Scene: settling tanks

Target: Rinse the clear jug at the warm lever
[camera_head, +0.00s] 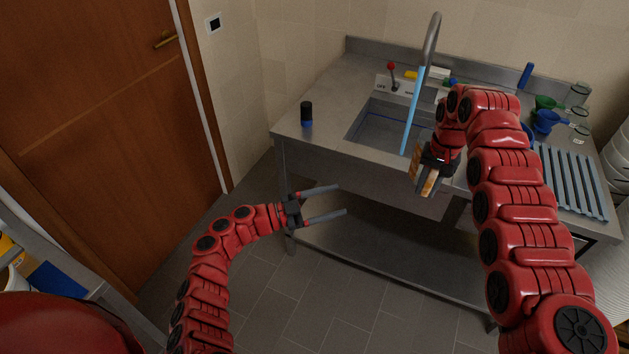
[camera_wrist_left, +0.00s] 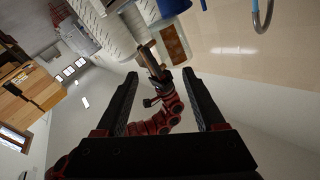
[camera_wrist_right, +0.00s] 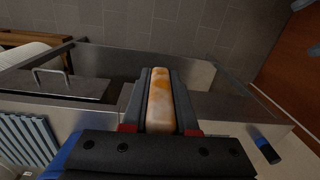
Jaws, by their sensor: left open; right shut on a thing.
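My right gripper (camera_head: 436,163) is shut on a pale, block-like thing with orange-brown stains (camera_head: 424,168). I cannot tell whether it is the clear jug. It appears over the sink bench's front edge, beside the water. A lever with a red knob (camera_head: 391,66) stands on a white labelled plate behind the basin (camera_head: 388,128). A light-blue water stream (camera_head: 412,112) falls below the tall grey tap (camera_head: 433,40). My left gripper (camera_head: 326,203) is open and empty before the bench.
A black-and-blue cylinder (camera_head: 307,114) stands on the bench's left end. Several clear vessels (camera_head: 579,90), with green (camera_head: 546,102) and blue (camera_head: 546,120) funnels, stand at the right. A ribbed rack (camera_head: 570,178) lies before them. The floor left of the bench is clear.

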